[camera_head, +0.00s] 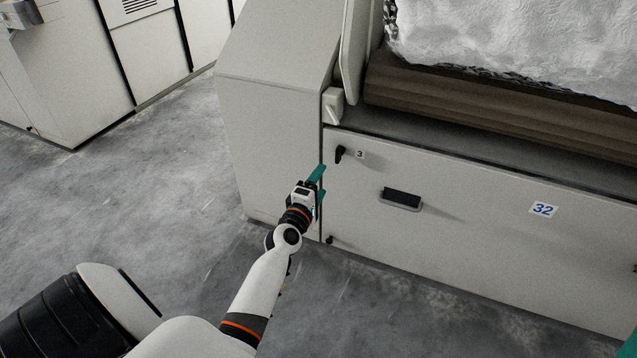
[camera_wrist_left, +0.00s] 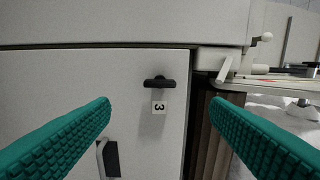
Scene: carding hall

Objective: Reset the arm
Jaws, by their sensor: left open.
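My left arm reaches in from the bottom left in the head view. Its gripper (camera_head: 318,184) is in front of the left part of the machine's lower panel (camera_head: 470,235). In the left wrist view its two teal ribbed fingers (camera_wrist_left: 160,106) are wide apart with nothing between them. Beyond them are a black latch (camera_wrist_left: 159,81) and a label marked 3 (camera_wrist_left: 160,107), seen sideways, on the panel. Only a teal sliver (camera_head: 629,345) of what looks like my right gripper shows at the bottom right corner; its jaws are hidden.
A grey housing (camera_head: 270,130) stands left of the panel. Grey cabinets (camera_head: 75,70) stand farther left, across open floor (camera_head: 130,195).

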